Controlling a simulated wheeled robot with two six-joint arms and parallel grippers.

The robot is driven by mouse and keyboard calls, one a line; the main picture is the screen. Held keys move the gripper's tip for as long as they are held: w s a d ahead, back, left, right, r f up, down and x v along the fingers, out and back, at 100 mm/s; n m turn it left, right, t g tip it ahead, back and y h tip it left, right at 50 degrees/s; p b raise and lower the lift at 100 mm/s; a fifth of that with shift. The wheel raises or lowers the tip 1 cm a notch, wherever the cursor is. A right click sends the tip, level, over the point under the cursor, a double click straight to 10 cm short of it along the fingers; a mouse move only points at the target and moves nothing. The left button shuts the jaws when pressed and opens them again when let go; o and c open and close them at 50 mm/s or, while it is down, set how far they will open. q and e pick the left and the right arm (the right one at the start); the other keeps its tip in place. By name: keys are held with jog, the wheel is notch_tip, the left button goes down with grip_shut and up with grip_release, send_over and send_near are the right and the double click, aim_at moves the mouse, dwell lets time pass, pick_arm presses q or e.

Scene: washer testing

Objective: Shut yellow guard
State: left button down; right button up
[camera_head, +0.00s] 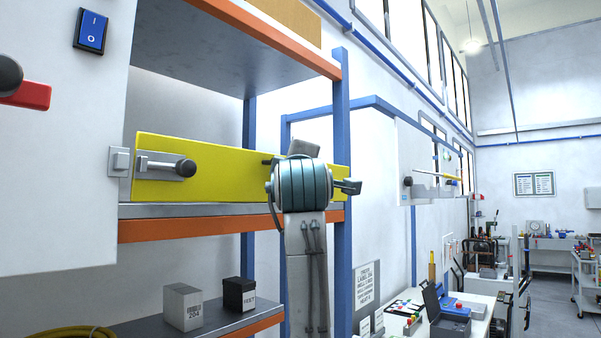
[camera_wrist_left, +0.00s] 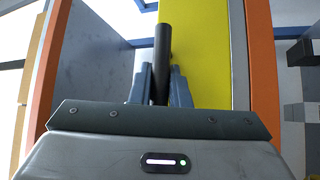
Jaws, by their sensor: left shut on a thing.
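The yellow guard (camera_head: 230,175) is a long flat panel across the front of the shelf bay, its left end close to the white cabinet. A grey latch with a black knob (camera_head: 185,168) sits on its left end, beside a small grey block (camera_head: 119,161) on the cabinet edge. My left arm covers part of the guard's right side and hides the fingers in the head view. In the left wrist view, my left gripper (camera_wrist_left: 160,80) is shut on a dark bar handle (camera_wrist_left: 163,45), with the yellow guard (camera_wrist_left: 205,60) behind it. My right gripper is out of view.
The white cabinet (camera_head: 60,180) at left carries a blue switch (camera_head: 91,32) and a red lever (camera_head: 30,96). A blue post (camera_head: 342,120) stands behind my arm. A grey box (camera_head: 183,306) and a black box (camera_head: 239,294) sit on the shelf below.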

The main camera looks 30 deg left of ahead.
pick_arm(q)
jog(key=shift+a+r, duration=0.35)
jog(key=shift+a, duration=0.1)
dwell(0.3)
jog(key=c, duration=1.4)
grip_release()
jog(key=shift+a, duration=0.1)
jog(key=shift+o, duration=0.2)
jog(key=shift+s+d+f+b, duration=0.3)
jog(key=shift+d+b, duration=0.05)
jog(key=shift+b, duration=0.05)
jog(key=b+v, duration=0.4)
jog(key=v, duration=0.5)
jog(key=shift+s, duration=0.35)
jog(key=shift+d, duration=0.2)
